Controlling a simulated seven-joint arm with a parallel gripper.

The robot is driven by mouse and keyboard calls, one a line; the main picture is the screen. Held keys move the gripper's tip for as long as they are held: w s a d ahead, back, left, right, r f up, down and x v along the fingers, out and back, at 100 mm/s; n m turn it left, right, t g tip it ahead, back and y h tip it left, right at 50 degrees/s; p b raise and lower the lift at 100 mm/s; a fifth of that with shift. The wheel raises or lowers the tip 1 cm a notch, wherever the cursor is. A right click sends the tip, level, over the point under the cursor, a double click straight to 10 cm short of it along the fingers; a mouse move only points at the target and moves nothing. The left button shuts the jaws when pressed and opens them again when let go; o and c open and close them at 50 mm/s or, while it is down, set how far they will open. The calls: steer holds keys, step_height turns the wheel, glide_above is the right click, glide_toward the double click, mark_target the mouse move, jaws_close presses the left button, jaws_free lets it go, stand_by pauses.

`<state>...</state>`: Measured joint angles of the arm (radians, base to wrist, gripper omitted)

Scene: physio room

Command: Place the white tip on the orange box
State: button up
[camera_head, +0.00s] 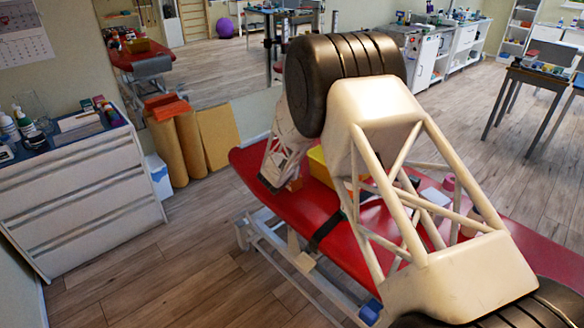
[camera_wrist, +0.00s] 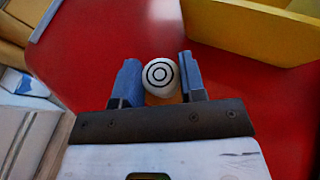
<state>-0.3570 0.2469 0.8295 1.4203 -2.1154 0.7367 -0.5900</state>
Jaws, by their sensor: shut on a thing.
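The white tip (camera_wrist: 161,74) is a small round piece with dark concentric rings on its end. In the wrist view it sits between the two blue fingers of my gripper (camera_wrist: 158,80), which is shut on it. An orange patch (camera_wrist: 166,99) shows just below the tip, partly hidden by the gripper; it looks like the orange box. The tip is hidden there. I cannot tell whether the tip touches the box.
The red couch top (camera_head: 258,163) lies under my gripper, which is near its left end. A yellow bin (camera_head: 317,162) stands close by; it also shows at the upper right in the wrist view (camera_wrist: 250,32). Several other items lie farther right, behind my arm.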

steer(key=shift+f, duration=0.15)
steer(key=o, duration=0.9)
steer(key=shift+s+r, duration=0.1)
steer(key=shift+r, duration=0.1)
steer(key=v, duration=1.1)
steer(key=shift+s, duration=0.4)
steer(key=shift+a+r, duration=0.1)
steer(key=shift+r, duration=0.1)
